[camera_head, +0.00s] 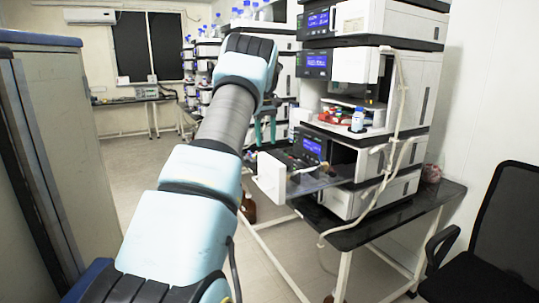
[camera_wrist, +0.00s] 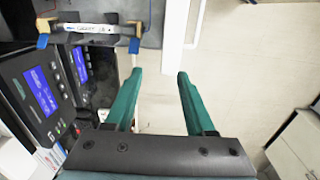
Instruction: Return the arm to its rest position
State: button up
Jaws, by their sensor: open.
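My arm reaches forward from the bottom of the head view, and my gripper (camera_head: 265,141) hangs at its far end, pointing down in front of the instrument stack (camera_head: 340,160). In the wrist view my gripper (camera_wrist: 160,72) shows two green fingers standing apart with nothing between them. Pale floor shows through the gap. A light, labelled column (camera_wrist: 97,28) with blue ends lies at the upper left of the wrist view, apart from the fingers.
An open drawer with a white front (camera_head: 271,178) juts out from the stack below my gripper. The stack stands on a dark table (camera_head: 385,228). A black chair (camera_head: 495,225) is at the right and a grey cabinet (camera_head: 65,140) at the left. Floor between is open.

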jog(key=s+a+f+m+b, duration=0.1)
jog(key=s+a+f+m, duration=0.1)
jog(key=s, duration=1.1)
jog(key=s+a+f+m+t+b, duration=0.1)
jog(key=s+f, duration=0.4)
jog(key=s, duration=0.8)
jog(key=s+a+f+m, duration=0.3)
jog(key=s+f, duration=0.1)
jog(key=s, duration=0.9)
jog(key=shift+s+f+b, duration=0.15)
jog(key=shift+s+b, duration=0.1)
jog(key=shift+b, duration=0.15)
jog(key=shift+w, duration=0.1)
